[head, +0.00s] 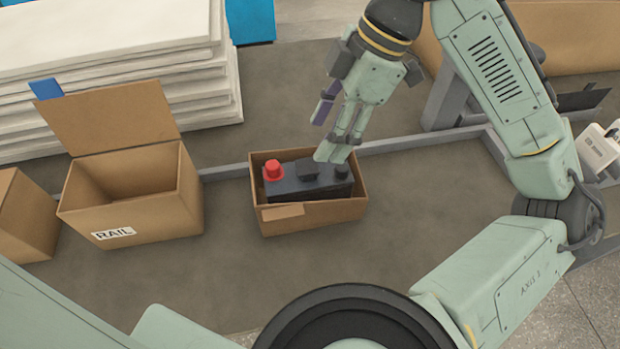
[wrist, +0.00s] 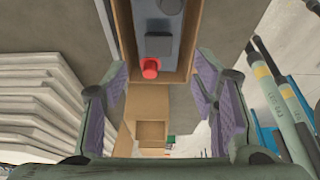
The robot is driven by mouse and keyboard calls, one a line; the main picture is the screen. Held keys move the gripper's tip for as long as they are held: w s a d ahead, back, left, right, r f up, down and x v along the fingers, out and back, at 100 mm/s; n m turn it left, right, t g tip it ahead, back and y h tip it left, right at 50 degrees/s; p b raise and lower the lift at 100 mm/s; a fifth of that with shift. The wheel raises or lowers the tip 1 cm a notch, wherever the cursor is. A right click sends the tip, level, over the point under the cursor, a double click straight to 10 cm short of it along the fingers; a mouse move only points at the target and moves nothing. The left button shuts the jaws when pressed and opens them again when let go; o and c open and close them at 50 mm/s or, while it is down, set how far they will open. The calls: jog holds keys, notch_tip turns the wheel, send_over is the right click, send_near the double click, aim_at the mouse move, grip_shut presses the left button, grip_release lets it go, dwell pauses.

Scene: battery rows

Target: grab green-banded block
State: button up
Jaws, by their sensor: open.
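No block with a green band can be made out in the head view. A black battery (head: 308,183) with a red terminal cap (head: 272,170) and a black one sits in a small open cardboard box (head: 312,217). My gripper (head: 336,150) hangs over this box's back edge, in front of part of the battery. In the wrist view my gripper (wrist: 161,66) is open, with purple pads apart and nothing between them. The battery (wrist: 158,22) and its red cap (wrist: 150,67) show beyond. A tiny green spot (wrist: 170,139) lies below; I cannot tell what it is.
An open box marked RAIL (head: 135,209), flap raised, stands left of the battery box. Another box (head: 25,215) is at the far left. White stacked sheets (head: 110,75) fill the back left. A grey rail (head: 390,143) runs behind. Floor in front of the boxes is clear.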

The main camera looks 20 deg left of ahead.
aim_at(308, 165)
jog(key=p+x, duration=0.1)
jog(key=x, duration=0.6)
jog(key=shift+w+f, duration=0.15)
jog(key=shift+f, duration=0.05)
jog(key=shift+c, duration=0.4)
grip_shut()
jog(key=shift+r, duration=0.15)
dwell(0.3)
